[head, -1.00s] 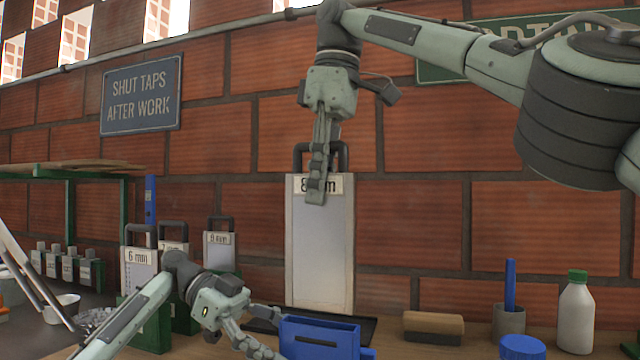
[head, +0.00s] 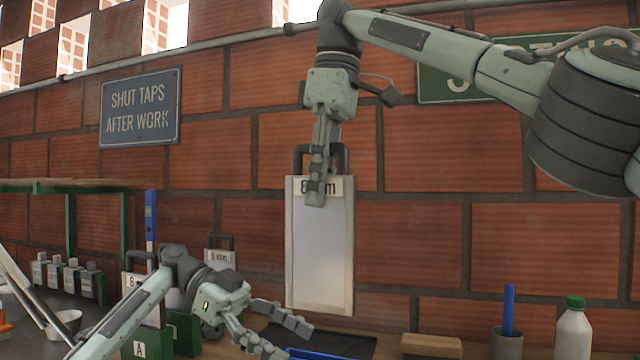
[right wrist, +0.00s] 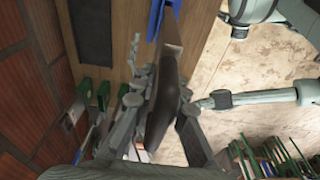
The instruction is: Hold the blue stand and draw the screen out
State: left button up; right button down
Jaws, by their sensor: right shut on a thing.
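The screen (head: 320,250), a pale panel in a light frame with an "8 mm" label and a dark handle (head: 338,152), hangs upright in front of the brick wall. My right gripper (head: 316,190) is shut on its handle; the dark handle also shows between the fingers in the right wrist view (right wrist: 172,92). The blue stand (head: 320,354) shows only its top edge at the bottom of the head view, below the screen and apart from it. My left gripper (head: 290,338) is open and empty, its fingers spread just left of the stand.
A dark mat (head: 345,345) lies on the bench behind the stand. A brush block (head: 432,346), a cup with a blue stick (head: 508,343) and a white bottle (head: 574,330) stand to the right. Other labelled screens in green holders (head: 185,330) stand left, behind my left arm.

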jog(key=shift+s+f, duration=0.1)
jog(key=shift+s, duration=0.15)
pick_arm(q)
notch_tip(320, 180, down, 3)
jog(key=b, duration=0.3)
pick_arm(e)
jog(key=s, duration=2.7)
jog(key=shift+s, duration=0.25)
jog(key=shift+d, duration=0.1)
